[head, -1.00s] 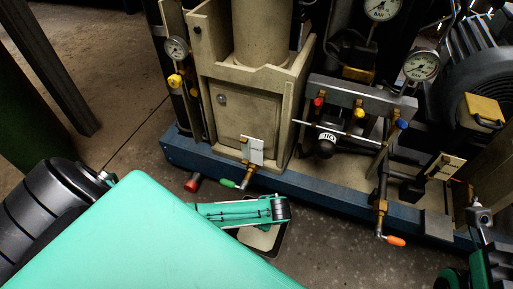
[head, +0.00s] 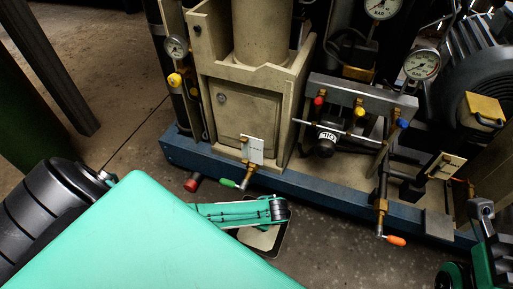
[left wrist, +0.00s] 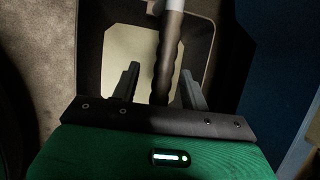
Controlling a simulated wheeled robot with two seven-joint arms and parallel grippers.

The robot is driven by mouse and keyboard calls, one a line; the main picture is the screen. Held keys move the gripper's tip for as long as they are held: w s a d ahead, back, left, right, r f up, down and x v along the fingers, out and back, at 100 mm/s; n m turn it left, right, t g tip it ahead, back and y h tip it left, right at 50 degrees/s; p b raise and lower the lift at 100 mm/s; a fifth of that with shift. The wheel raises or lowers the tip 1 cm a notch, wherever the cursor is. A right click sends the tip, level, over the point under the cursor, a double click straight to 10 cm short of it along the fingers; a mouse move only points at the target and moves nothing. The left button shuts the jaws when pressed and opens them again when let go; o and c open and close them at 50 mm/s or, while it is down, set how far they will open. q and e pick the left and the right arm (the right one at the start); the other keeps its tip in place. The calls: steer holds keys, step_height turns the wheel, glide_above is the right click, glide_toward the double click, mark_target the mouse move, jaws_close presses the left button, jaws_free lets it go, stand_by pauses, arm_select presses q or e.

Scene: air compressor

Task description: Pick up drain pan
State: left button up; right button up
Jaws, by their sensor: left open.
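The drain pan (head: 262,239) is a shallow pan with a dark rim and a pale inside. It sits on the floor in front of the compressor's blue base, partly covered by my left arm in the head view. In the left wrist view the pan (left wrist: 131,46) lies beyond my left gripper (left wrist: 160,82). The two fingers are open, with a dark ribbed bar (left wrist: 168,55) between them. It looks like a handle, but I cannot tell where it joins the pan. In the head view the left fingertips are hidden.
The compressor's blue base (head: 325,197) runs just behind the pan. A green-tipped drain valve (head: 230,183), a red-ended fitting (head: 192,185) and an orange-tipped valve (head: 396,241) stick out over its front edge. Bare floor lies to the pan's right.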

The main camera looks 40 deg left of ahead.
arm_select(q)
steer(key=shift+c, duration=0.5)
jaws_close()
stand_by(1.1)
